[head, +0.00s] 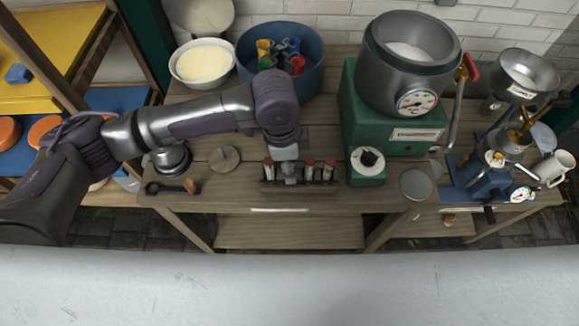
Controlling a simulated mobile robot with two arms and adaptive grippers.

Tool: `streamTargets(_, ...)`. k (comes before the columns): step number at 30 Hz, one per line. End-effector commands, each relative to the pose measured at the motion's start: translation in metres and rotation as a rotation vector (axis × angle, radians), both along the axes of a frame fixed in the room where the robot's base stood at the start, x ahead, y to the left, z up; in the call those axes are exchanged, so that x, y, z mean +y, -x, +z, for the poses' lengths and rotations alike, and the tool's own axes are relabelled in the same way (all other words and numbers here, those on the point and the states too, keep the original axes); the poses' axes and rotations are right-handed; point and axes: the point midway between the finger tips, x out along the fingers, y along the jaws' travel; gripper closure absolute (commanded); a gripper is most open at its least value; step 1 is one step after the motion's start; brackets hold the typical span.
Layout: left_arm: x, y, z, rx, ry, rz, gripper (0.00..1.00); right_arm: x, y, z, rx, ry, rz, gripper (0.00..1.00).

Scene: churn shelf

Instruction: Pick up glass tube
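Glass tubes with red caps stand upright in a small dark rack (300,187) near the front edge of the wooden table. One tube (268,170) is at the rack's left end. Two more, a middle one (309,169) and a right one (328,169), stand to the right. My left gripper (289,173) points down over the rack, between the left tube and the middle one. Its fingers are small and dark here, so whether they are open or touch a tube is unclear. My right gripper is out of view.
A green heater with a steel pot (408,55) stands right of the rack. A blue tub (281,85) and a white bowl (203,80) are behind. A wooden disc (224,158) and a dark-handled tool (172,187) lie left. A blue-based machine (480,185) stands right.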

Motion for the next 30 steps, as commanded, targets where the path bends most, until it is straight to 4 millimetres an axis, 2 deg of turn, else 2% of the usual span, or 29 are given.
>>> streamTargets(4,-0.0015,0.0002,-0.0130,-0.001,-0.001,0.001,0.48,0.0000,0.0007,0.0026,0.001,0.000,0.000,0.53)
streamTargets(11,-0.0016,0.0000,-0.0147,-0.002,0.000,0.001,0.48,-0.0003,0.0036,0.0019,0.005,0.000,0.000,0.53)
streamTargets(20,-0.0015,-0.0002,-0.0143,-0.002,0.000,0.001,0.98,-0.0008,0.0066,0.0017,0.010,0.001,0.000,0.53)
streamTargets(30,-0.0018,-0.0006,-0.0114,-0.003,0.001,0.001,1.00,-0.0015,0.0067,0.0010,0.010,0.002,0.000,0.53)
